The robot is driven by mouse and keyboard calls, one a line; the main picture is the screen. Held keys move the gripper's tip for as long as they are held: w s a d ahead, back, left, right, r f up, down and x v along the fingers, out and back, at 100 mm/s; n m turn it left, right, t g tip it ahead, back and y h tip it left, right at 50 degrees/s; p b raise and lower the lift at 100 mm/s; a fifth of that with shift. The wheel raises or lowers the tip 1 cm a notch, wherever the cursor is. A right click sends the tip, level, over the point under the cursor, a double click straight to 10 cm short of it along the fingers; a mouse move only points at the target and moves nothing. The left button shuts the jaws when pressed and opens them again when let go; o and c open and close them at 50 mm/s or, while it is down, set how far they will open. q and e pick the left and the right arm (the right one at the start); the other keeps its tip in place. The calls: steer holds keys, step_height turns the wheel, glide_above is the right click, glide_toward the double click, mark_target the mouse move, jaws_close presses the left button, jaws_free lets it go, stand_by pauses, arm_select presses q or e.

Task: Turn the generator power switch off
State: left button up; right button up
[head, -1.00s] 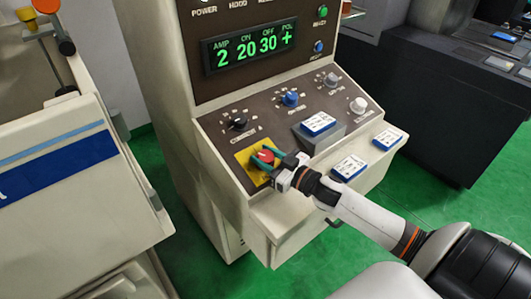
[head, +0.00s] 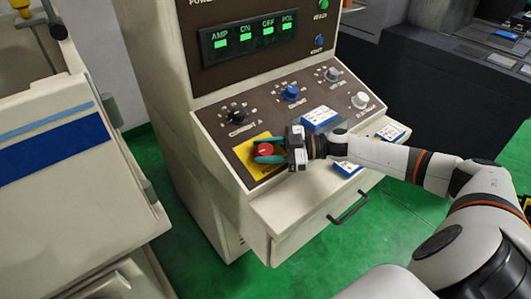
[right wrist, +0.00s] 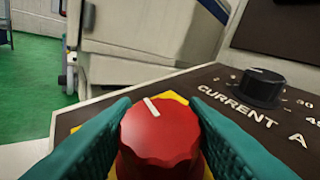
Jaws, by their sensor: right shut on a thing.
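The power switch is a red round knob (head: 265,150) with a white pointer line, on a yellow plate (head: 246,148) at the lower left of the generator's sloped panel (head: 218,123). My right gripper (head: 266,151) is shut on the red knob, one teal finger on each side. In the right wrist view the knob (right wrist: 160,132) sits between both fingers, its white line tilted a little left of straight up. The generator display (head: 248,38) shows green AMP, ON, OFF and POL labels with short green bars below them. My left gripper is not in view.
A black CURRENT A knob (head: 238,116), a blue knob (head: 291,92) and further knobs line the panel. Blue-and-white boxes (head: 320,117) lie on the panel and ledge. A drawer with a black handle (head: 348,208) is below. A white machine (head: 60,190) stands at left.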

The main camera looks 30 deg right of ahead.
stand_by(0.3)
steer(key=o, duration=1)
steer(key=shift+c, duration=0.2)
steer(key=shift+s+d+f, duration=0.1)
steer(key=shift+s+d, duration=0.05)
steer(key=shift+d, duration=0.1)
steer(key=b+v, duration=0.2)
steer(key=v, duration=0.8)
steer(key=shift+d+b, duration=0.2)
steer(key=shift+b, duration=0.1)
steer(key=shift+s+d+r, duration=0.25)
steer(key=shift+s+d, duration=0.05)
steer(key=shift+d, duration=0.1)
